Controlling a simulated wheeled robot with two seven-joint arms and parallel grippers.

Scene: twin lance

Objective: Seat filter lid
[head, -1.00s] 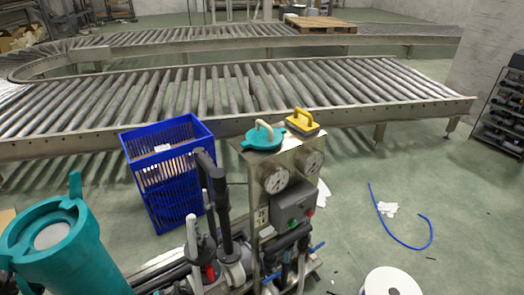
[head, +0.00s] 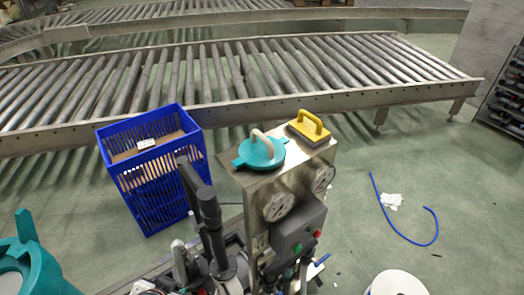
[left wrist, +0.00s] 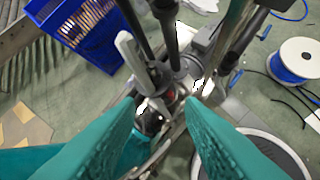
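The teal round lid (head: 263,157) with side lugs and a beige arched handle lies flat on top of the steel cabinet (head: 272,186) in the head view. My right gripper is not in view.
A yellow-handled block (head: 308,129) sits beside the lid. A blue crate (head: 150,180) and dark upright pipes (head: 208,212) stand left of the cabinet. A white spool (head: 397,284) and blue hose (head: 405,235) lie right. A roller conveyor (head: 240,80) crosses behind.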

